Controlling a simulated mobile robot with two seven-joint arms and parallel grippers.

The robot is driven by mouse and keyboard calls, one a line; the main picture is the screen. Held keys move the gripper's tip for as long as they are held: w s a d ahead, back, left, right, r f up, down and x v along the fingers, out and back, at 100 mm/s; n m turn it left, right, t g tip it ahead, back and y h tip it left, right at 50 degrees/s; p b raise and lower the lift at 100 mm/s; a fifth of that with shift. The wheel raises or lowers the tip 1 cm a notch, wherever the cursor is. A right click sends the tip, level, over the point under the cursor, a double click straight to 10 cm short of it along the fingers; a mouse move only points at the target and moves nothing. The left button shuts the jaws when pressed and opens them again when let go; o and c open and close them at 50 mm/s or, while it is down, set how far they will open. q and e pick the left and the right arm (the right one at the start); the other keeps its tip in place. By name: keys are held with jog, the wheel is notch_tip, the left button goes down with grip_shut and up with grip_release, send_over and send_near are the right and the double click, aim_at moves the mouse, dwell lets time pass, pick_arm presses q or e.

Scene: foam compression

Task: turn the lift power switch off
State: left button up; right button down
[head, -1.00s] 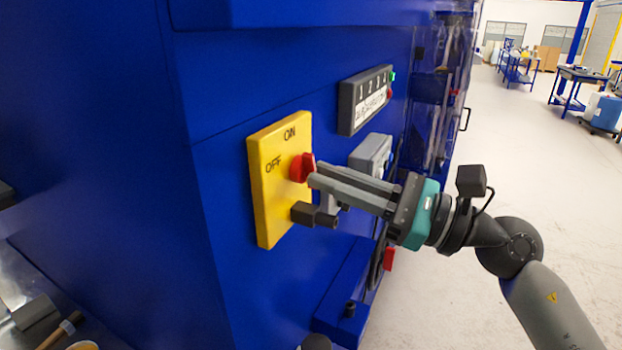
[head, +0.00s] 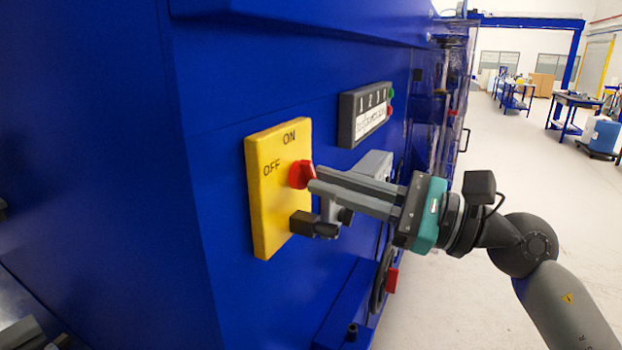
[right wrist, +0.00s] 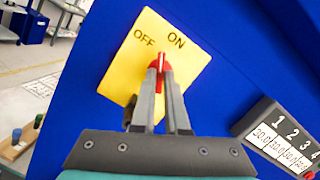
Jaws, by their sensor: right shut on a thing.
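The yellow switch plate (head: 265,215), marked ON and OFF, is on the blue machine's side. Its red knob (head: 300,174) also shows in the right wrist view (right wrist: 160,63). My right gripper (head: 314,178) is shut on the red knob, with a grey finger on either side of it. In the right wrist view the knob's white mark stands between the OFF and ON labels. A dark padlock-like block (head: 312,225) juts from the plate below the knob. My left gripper is not in view.
The blue machine wall (head: 225,170) fills the left. A dark panel with numbers 1 to 4 (head: 366,112) and a grey box (head: 372,170) lie right of the plate. Open floor (head: 500,170) is at the right.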

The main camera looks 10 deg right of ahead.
jog(key=shift+n+b, duration=1.2)
jog(key=shift+b, duration=0.35)
jog(key=shift+n+g+b, duration=0.8)
jog(key=shift+n+b, duration=1.1)
jog(key=shift+b, duration=0.35)
jog(key=shift+r+n, duration=0.1)
jog(key=shift+n, duration=0.3)
jog(key=shift+d, duration=0.1)
